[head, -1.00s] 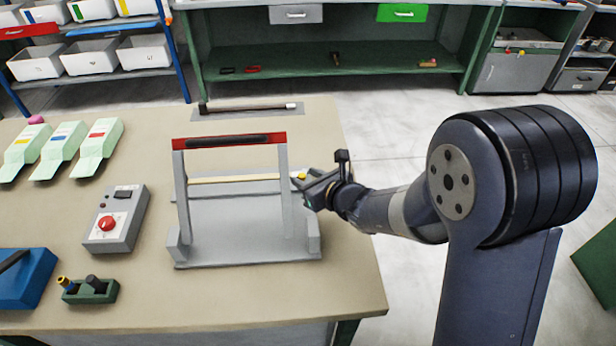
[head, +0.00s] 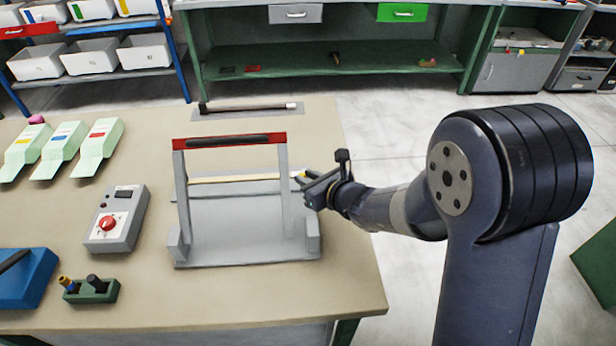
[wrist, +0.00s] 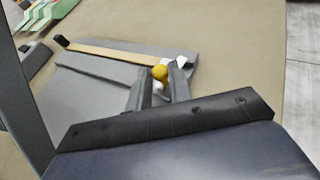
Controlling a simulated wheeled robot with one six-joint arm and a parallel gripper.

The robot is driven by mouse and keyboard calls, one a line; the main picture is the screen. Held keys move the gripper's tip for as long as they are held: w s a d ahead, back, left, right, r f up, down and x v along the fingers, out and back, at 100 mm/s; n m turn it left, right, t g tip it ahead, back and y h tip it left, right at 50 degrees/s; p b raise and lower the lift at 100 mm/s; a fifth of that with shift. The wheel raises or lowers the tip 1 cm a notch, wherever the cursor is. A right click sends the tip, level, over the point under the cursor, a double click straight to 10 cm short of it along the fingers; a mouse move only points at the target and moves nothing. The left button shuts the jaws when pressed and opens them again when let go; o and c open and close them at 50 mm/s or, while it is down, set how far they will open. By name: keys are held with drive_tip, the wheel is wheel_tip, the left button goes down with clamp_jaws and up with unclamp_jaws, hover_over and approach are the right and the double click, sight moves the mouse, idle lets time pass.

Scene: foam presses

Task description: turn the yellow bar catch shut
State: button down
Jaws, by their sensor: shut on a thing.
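The yellow knob of the bar catch (wrist: 160,72) shows between my two grey fingertips in the wrist view, with a small white part below it. My gripper (wrist: 159,86) is shut on it, at the right end of the pale bar (wrist: 110,50). In the head view my gripper (head: 302,179) reaches in from the right beside the press's right upright, and its fingers mostly hide the catch. The pale bar (head: 235,179) lies across the grey press (head: 230,240), behind the raised frame with the red top (head: 190,143). The catch's exact angle is hard to tell.
A grey control box with a red knob (head: 108,221) stands left of the press. Pale green trays (head: 60,145) lie at the back left. A green holder (head: 90,291) and a blue box (head: 22,278) are at the front left. The table's right edge is under my arm.

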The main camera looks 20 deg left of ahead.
drive_tip(key=shift+w+r+n+g+y+p, duration=0.15)
drive_tip(key=shift+n+g+y+p, duration=0.1)
drive_tip(key=shift+n+g+p, duration=0.2)
drive_tip(key=shift+w+r+n+g+y+p, duration=0.15)
drive_tip(key=shift+n+g+y+p, duration=0.15)
drive_tip(key=shift+n+g, duration=0.2)
drive_tip(key=shift+f+n+g, duration=0.15)
drive_tip(key=shift+n+g, duration=0.2)
drive_tip(key=shift+g, duration=0.1)
drive_tip(key=shift+d, duration=0.1)
drive_tip(key=c, duration=1.3)
unclamp_jaws()
drive_tip(key=shift+f, duration=0.1)
drive_tip(key=shift+c, duration=0.2)
drive_tip(key=v, duration=1)
drive_tip(key=shift+d+b, duration=0.35)
drive_tip(key=shift+d, duration=0.05)
